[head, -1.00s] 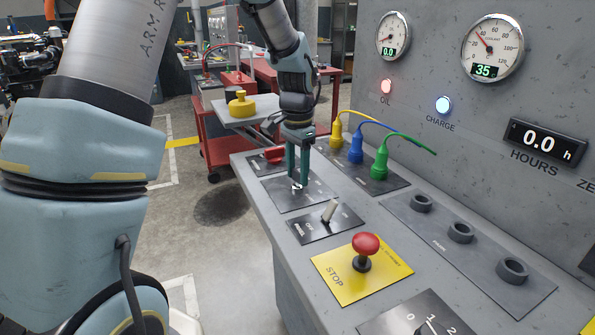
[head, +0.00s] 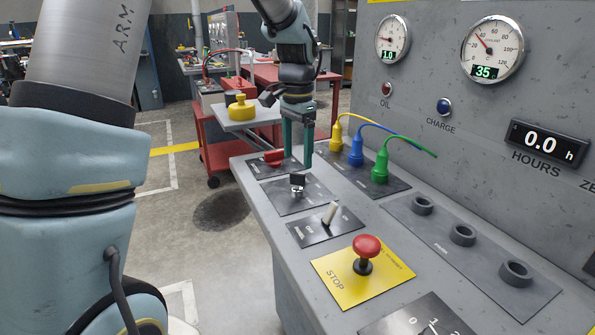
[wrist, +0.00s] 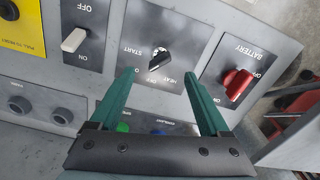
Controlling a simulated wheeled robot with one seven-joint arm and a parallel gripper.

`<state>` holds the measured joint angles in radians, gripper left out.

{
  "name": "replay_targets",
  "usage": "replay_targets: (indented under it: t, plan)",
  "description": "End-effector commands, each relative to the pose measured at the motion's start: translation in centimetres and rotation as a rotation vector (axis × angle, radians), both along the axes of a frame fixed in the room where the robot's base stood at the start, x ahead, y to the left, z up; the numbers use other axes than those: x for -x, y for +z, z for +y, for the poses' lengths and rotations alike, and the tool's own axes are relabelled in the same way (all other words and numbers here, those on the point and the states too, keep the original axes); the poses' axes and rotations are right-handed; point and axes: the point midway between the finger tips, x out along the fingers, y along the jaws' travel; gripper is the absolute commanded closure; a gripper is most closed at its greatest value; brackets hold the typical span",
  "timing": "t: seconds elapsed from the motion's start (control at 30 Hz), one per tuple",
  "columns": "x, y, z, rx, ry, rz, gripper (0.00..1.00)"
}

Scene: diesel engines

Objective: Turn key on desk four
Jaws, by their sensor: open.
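The ignition key (head: 297,180), with a black head, stands in a dark plate marked START and HEAT on the sloping desk. It also shows in the wrist view (wrist: 160,60), its head turned slantwise between the fingertips. My gripper (head: 297,160) is open and empty, with its two green fingers pointing down just above and behind the key. In the wrist view my gripper (wrist: 160,76) has one finger on each side of the key, apart from it. The oil gauge (head: 393,40) reads about 1.0. The oil lamp (head: 387,88) and charge lamp (head: 444,106) are dark.
A red battery switch (head: 273,157) lies beyond the key. A toggle switch (head: 330,214) and red stop button (head: 366,247) stand nearer. Yellow, blue and green plugs (head: 381,165) with cables rise right of my gripper. The space left of the desk is open floor.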

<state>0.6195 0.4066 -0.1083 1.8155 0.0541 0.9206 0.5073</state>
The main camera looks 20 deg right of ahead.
Motion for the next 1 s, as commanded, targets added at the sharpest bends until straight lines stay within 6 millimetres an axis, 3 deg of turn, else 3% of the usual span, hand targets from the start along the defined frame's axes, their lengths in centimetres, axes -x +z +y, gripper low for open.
replay_targets:
  t: [0.2,0.37,0.87,0.93,1.0]
  plan:
    - [0.0,3.5,-0.1,0.002,0.000,-0.002,0.20]
    - [0.0,4.6,0.0,0.000,0.000,0.001,0.20]
    - [0.0,4.7,0.3,-0.001,0.009,0.000,0.20]
    - [-0.2,4.4,1.5,0.001,0.048,-0.002,0.20]
    - [-0.5,3.5,4.1,0.006,0.133,-0.009,0.20]
